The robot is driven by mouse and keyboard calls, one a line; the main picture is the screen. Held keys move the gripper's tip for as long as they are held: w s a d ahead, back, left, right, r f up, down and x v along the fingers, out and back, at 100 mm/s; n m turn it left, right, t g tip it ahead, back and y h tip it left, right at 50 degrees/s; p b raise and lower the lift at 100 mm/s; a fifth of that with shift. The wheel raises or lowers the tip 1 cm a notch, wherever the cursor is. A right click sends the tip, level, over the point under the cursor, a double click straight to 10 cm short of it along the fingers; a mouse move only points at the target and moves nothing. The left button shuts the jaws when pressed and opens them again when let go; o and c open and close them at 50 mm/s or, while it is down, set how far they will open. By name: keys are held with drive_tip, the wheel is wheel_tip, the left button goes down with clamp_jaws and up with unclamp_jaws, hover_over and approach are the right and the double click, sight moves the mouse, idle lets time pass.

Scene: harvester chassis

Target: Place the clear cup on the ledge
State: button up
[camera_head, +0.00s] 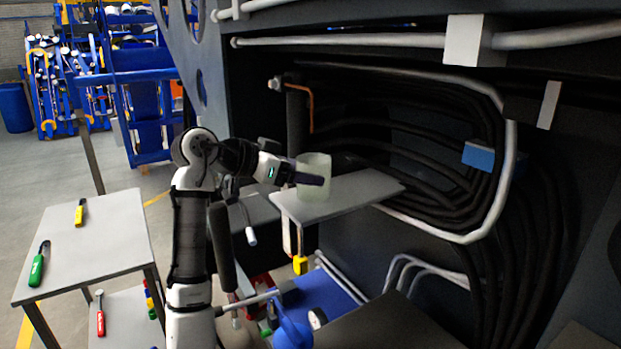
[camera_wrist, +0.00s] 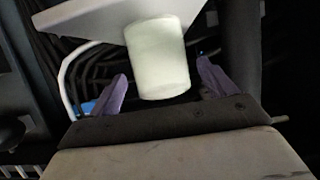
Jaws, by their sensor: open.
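The clear cup (camera_head: 316,163) is pale, greenish and translucent. It stands upright on the grey ledge (camera_head: 355,193), near the ledge's left end. My gripper (camera_head: 308,180) is at the cup from the left, with a dark purple finger across its near side. In the wrist view my gripper (camera_wrist: 162,73) is open, with one finger on each side of the cup (camera_wrist: 158,60) and visible gaps between. The ledge (camera_wrist: 75,14) shows there at the top, against the cup's base.
Coiled black hoses (camera_head: 440,150) and a pale pipe frame lie behind the ledge. A yellow block (camera_head: 300,265) hangs below it. A side table (camera_head: 95,235) with a green-handled tool (camera_head: 38,266) and a yellow tool (camera_head: 80,212) stands at left. The ledge's right part is bare.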

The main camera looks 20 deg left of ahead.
drive_tip(key=b+v, duration=0.1)
drive_tip(key=v, duration=0.7)
drive_tip(key=shift+b, duration=0.4)
drive_tip(key=shift+s+a, duration=0.1)
drive_tip(key=shift+s, duration=0.05)
